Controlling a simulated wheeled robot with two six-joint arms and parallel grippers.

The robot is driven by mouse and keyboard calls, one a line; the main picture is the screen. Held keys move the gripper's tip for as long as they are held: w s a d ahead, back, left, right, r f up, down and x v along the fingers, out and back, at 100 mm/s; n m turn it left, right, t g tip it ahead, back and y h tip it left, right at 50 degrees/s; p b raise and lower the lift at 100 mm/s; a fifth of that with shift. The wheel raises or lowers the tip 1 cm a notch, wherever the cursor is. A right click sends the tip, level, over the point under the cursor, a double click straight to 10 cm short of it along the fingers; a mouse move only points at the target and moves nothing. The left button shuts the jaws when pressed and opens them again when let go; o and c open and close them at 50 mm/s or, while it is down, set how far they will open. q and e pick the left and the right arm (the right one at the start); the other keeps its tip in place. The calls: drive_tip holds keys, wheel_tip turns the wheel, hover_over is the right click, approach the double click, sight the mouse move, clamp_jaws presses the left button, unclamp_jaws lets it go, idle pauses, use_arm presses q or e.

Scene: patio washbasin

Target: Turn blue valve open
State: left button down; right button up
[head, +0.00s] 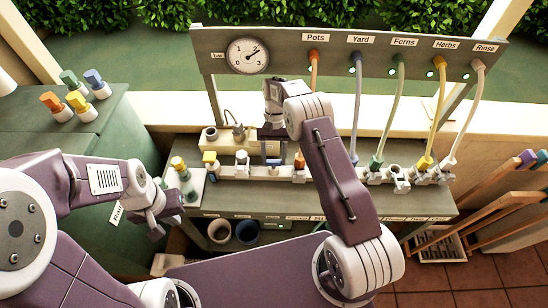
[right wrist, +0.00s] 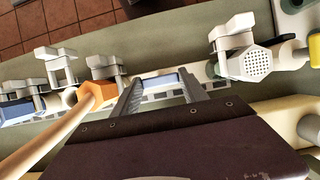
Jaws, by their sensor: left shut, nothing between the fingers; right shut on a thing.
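My right gripper (head: 272,150) reaches down to the valve row at the bench's middle, left of the orange hose fitting (head: 300,161). In the right wrist view its fingers (right wrist: 160,88) close on a pale blue piece (right wrist: 166,80), which looks like the blue valve's handle. The fingers and wrist hide most of the valve, so its angle cannot be told. The orange fitting also shows left of the fingers in the wrist view (right wrist: 97,95). My left gripper (head: 166,212) is shut and empty, left of the bench and apart from the valves.
A panel with a gauge (head: 248,55) and hose labels stands behind the bench. Blue (head: 356,110), green (head: 390,110) and yellow (head: 437,115) hoses hang to its right. Bottles (head: 72,98) stand on the green cabinet at left. Wooden handles (head: 500,205) lean at right.

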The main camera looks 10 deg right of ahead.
drive_tip(key=shift+r, duration=0.1)
drive_tip(key=o, duration=1.4)
drive_tip(key=r, duration=0.2)
drive_tip(key=r+b, duration=0.1)
drive_tip(key=r, duration=0.1)
drive_tip(key=shift+s+d+r, duration=0.1)
drive_tip(key=shift+d+r, duration=0.05)
drive_tip(key=shift+d, duration=0.05)
drive_tip(key=s+d+r, duration=0.2)
drive_tip(key=s+d+r+b, duration=0.1)
drive_tip(key=s+d+r, duration=0.1)
drive_tip(key=s+d, duration=0.1)
drive_tip(key=s+d+r+b, duration=0.1)
drive_tip(key=s+d+r, duration=0.1)
drive_tip(key=s, duration=0.1)
drive_tip(key=shift+s+d+r, duration=0.15)
drive_tip(key=shift+d+r, duration=0.15)
